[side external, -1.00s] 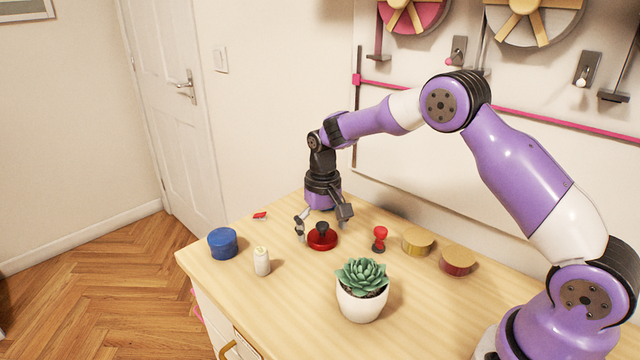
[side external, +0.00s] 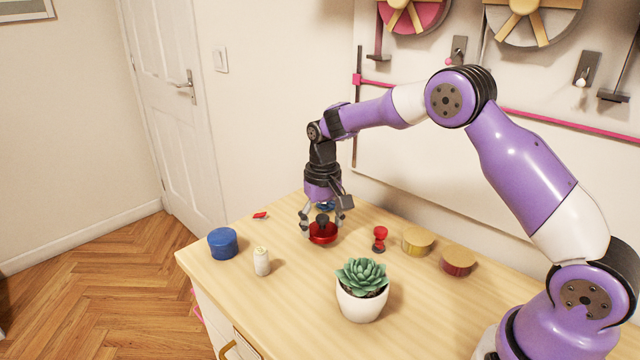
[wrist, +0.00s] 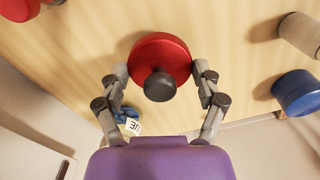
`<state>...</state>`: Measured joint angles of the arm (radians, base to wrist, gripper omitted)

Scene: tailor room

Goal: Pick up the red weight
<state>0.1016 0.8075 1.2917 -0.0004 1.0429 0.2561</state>
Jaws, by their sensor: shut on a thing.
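The red weight (side external: 323,238) is a low red disc with a black knob on top, on the wooden table. It also shows in the wrist view (wrist: 160,51), top centre, with its dark knob toward the camera. My gripper (side external: 322,230) points down over it, with one finger on each side of the disc. In the wrist view my gripper's fingertips (wrist: 160,72) are at the disc's left and right edges, shut on it. Whether the weight's underside touches the table is hard to tell.
A red and black stamp-like piece (side external: 380,239) and two round tins (side external: 417,241) stand right of the weight. A potted succulent (side external: 361,290) stands in front. A white bottle (side external: 262,261) and a blue tin (side external: 223,243) are on the left. A blue item (wrist: 127,120) lies behind the weight.

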